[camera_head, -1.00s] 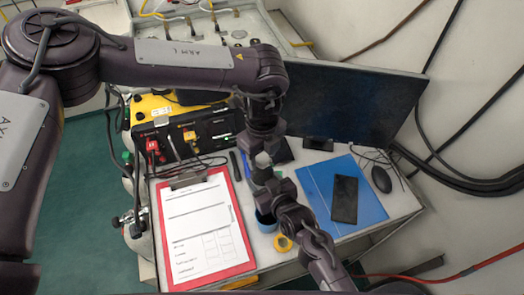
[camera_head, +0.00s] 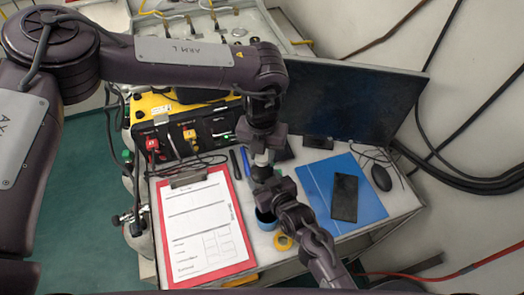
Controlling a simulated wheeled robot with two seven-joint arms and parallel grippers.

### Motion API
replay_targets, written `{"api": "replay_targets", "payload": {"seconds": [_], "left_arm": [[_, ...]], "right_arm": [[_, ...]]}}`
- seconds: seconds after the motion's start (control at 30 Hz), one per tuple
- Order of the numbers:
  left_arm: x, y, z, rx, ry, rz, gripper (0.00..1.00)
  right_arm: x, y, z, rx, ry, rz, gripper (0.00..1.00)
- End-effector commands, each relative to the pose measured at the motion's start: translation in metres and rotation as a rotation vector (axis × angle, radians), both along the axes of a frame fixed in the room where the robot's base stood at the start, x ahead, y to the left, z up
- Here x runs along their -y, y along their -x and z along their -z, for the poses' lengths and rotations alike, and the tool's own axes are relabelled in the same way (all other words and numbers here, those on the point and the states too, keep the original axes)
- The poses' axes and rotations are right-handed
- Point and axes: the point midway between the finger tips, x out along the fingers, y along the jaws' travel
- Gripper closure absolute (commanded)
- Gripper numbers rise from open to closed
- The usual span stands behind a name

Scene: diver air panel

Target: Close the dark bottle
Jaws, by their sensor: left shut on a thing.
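My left gripper (camera_head: 262,146) points down above the middle of the table, below the end of my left arm. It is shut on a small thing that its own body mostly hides. A small pale piece (camera_head: 261,160) shows just under it; I cannot tell if it is a cap or part of a gripper. My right gripper (camera_head: 264,183) comes up from the lower right and sits close below the left one. Its fingers blend into dark shapes, so I cannot tell if it is open. I cannot make out the dark bottle separately among these dark shapes.
A red clipboard (camera_head: 248,258) lies to the left, a blue folder (camera_head: 313,185) with a black phone (camera_head: 344,197) to the right. A blue cup (camera_head: 265,219) and yellow tape roll (camera_head: 283,242) are beside my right arm. A monitor (camera_head: 350,100) and an air panel (camera_head: 163,105) stand behind.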

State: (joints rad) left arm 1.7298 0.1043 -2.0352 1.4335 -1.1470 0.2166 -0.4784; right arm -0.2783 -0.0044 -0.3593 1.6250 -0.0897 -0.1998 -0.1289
Motion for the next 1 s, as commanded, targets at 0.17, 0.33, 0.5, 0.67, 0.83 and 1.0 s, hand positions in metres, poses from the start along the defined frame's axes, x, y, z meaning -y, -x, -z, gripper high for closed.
{"api": "replay_targets", "payload": {"seconds": [0.17,0.33,0.5,0.67,0.83,1.0], "left_arm": [[-0.0009,-0.0006,-0.0001,0.001,-0.003,0.393,0.96],[-0.0007,-0.0006,0.0004,0.000,-0.002,0.615,0.96],[-0.0008,-0.0007,0.0004,0.001,-0.003,0.609,0.62],[-0.0006,-0.0007,0.0003,0.000,-0.002,0.608,0.43],[-0.0003,-0.0006,0.0003,0.001,0.000,0.608,0.43],[-0.0002,-0.0011,-0.0051,0.002,-0.001,0.607,0.43]], "right_arm": [[0.0005,-0.0004,-0.0004,0.001,-0.001,0.001,1.00],[0.0005,-0.0005,-0.0004,0.001,-0.001,0.001,1.00],[0.0006,-0.0003,-0.0003,0.001,-0.001,0.002,1.00],[0.0006,-0.0003,-0.0003,0.001,0.000,0.002,1.00],[0.0005,-0.0003,-0.0003,0.001,0.000,0.001,1.00],[0.0004,-0.0003,-0.0004,0.001,0.000,0.001,1.00]]}}
